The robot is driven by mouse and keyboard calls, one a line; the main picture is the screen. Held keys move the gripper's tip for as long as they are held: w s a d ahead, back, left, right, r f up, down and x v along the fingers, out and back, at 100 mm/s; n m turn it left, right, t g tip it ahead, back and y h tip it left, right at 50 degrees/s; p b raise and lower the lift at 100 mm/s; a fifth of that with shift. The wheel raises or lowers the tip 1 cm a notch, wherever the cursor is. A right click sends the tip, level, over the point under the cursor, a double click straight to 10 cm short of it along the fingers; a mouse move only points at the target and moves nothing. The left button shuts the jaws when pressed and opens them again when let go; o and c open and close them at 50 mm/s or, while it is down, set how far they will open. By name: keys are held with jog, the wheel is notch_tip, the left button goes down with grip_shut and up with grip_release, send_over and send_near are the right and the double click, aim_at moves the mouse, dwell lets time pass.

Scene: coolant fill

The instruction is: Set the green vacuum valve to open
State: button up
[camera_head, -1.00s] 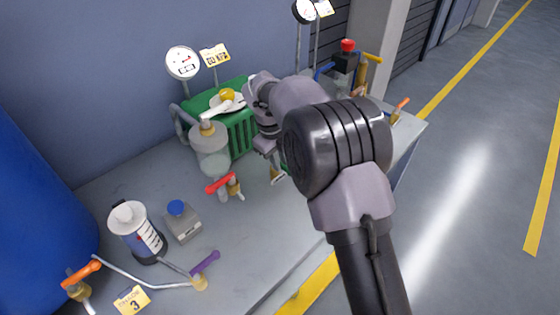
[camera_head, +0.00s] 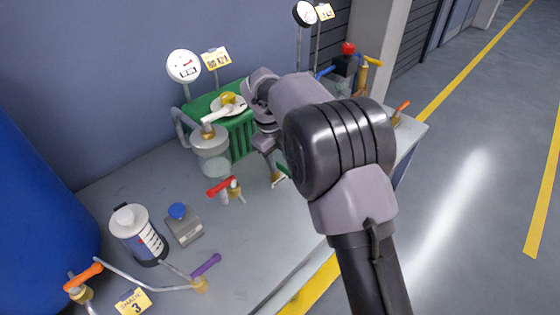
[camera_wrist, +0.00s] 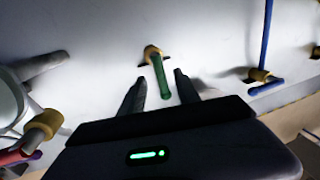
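The green vacuum valve shows in the wrist view as a green lever (camera_wrist: 161,80) on a brass body (camera_wrist: 152,52). The lever extends from the body toward my gripper. My gripper (camera_wrist: 161,76) is open, with one finger on each side of the lever in the picture. My arm hides the rest.
A red-handled valve (camera_head: 221,187) stands left of the green one, below a clear vessel (camera_head: 211,155). A green finned unit (camera_head: 240,135) stands behind. In the wrist view, a blue-handled valve (camera_wrist: 265,85) is to the right.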

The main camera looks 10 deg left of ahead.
notch_tip(320, 180, up, 15)
jog(key=s+a+p, duration=0.2)
jog(key=p, duration=0.3)
jog(key=shift+s, duration=0.15)
jog(key=shift+r, duration=0.1)
jog(key=s+d+r+n+t+y, duration=0.1)
jog(key=s+d+r+n, duration=0.55)
jog(key=s+d, duration=0.2)
jog(key=s+d+r+n+t+y, duration=0.1)
jog(key=s+d+r+n+y, duration=0.1)
jog(key=s+d+r+n, duration=0.5)
jog(key=s+d+f+n+t, duration=0.1)
jog(key=s+d+f+n, duration=0.1)
jog(key=s, duration=0.5)
jog(key=s+d+f+n+t, duration=0.1)
jog(key=s+d+f+n, duration=0.1)
jog(key=s+f+n, duration=0.3)
jog(key=s+n, duration=0.1)
jog(key=s, duration=0.2)
jog(key=shift+d+f, duration=0.25)
jog(key=shift+f, duration=0.05)
